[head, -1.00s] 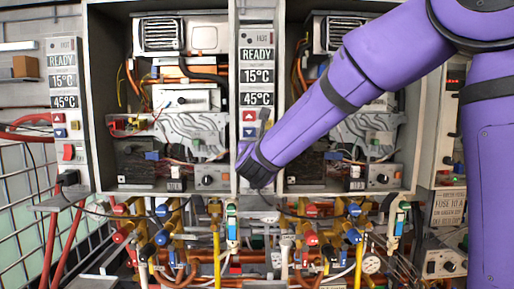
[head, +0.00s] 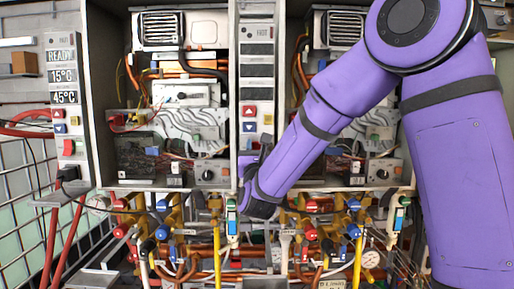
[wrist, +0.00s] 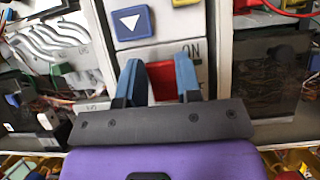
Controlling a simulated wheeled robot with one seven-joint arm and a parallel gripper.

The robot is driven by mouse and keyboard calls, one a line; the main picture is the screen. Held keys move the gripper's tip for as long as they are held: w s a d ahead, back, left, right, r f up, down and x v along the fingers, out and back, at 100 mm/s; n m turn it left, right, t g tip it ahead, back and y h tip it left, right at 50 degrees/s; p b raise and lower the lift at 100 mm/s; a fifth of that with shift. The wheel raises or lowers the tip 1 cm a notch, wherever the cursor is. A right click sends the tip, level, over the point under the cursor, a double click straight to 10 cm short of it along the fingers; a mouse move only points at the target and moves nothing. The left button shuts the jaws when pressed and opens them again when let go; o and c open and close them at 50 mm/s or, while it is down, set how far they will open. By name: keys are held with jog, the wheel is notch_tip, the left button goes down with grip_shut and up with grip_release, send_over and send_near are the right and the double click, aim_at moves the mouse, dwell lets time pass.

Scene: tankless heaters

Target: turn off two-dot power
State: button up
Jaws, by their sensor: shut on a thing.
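The middle control panel (head: 257,60) has blank grey displays. Its red up button (head: 249,111) and blue down button (head: 249,127) show below them. In the wrist view, a red power switch (wrist: 163,86) sits below the blue down button (wrist: 132,22), with "ON" printed at its upper right. My gripper (wrist: 159,68) has one blue-grey finger on each side of the switch and is shut on it. In the head view, my gripper (head: 249,161) is at the panel's lower end and the switch is hidden. I cannot make out any dot marks.
The left panel (head: 64,75) is lit with READY, 15°C and 45°C and has its own red switch (head: 68,147). Open heater cabinets (head: 180,100) flank the middle panel. Pipes, valves and cables crowd the area below. My arm covers much of the right side.

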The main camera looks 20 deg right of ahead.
dwell(0.3)
jog(key=o, duration=0.9)
jog(key=v, duration=1.1)
jog(key=shift+d+r, duration=0.1)
